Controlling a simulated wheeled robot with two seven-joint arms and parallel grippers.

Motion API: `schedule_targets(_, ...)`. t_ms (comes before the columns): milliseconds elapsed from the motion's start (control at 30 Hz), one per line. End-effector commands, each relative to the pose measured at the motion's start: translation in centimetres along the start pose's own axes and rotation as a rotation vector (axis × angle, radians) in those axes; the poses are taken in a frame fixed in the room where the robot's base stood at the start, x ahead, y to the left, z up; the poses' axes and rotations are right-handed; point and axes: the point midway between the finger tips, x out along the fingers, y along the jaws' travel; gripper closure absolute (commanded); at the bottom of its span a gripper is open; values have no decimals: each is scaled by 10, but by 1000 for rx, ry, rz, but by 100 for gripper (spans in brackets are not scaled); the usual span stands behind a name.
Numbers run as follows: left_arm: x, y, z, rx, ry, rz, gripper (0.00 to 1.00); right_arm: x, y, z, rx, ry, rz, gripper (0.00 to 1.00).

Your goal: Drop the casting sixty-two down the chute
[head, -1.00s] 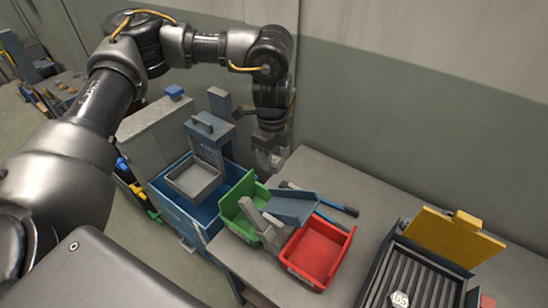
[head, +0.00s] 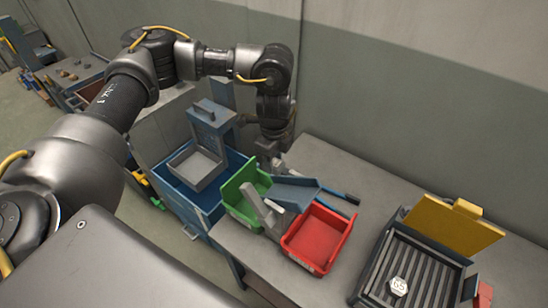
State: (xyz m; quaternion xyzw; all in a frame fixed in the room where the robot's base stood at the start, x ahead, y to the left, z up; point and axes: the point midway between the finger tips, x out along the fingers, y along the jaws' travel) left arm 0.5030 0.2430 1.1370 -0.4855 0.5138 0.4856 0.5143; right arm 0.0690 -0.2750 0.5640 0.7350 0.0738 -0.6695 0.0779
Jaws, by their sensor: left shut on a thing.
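My left gripper (head: 268,152) points down behind the green bin, near the upper end of the blue-grey sloped chute (head: 297,188). It is shut on a small grey thing that is mostly hidden between the fingers. No number can be read on it, so I cannot tell whether it is casting sixty-two. The chute slopes toward the green bin (head: 236,187) and the red bin (head: 318,240), with a grey upright piece (head: 262,208) standing between them. A pale casting marked 65 (head: 399,286) lies on the ribbed dark tray (head: 424,262). My right gripper is not in view.
A yellow lid (head: 450,226) stands open behind the ribbed tray. A blue cabinet (head: 203,197) with a grey open box (head: 196,167) stands left of the table (head: 365,185). The wall is close behind.

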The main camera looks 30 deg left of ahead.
Motion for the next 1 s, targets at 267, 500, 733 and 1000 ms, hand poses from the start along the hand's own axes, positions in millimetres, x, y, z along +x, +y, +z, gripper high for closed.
schedule_targets(267, 37, 0, 0, 1, -1, 0, 87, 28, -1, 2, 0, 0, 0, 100)
schedule_targets(500, 70, 0, 0, 0, 0, -1, 87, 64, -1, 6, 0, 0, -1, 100)
schedule_targets(733, 84, 0, 0, 0, 0, -1, 87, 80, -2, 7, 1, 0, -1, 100)
schedule_targets(1000, 83, 0, 0, 0, 0, 0, 87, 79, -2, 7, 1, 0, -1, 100)
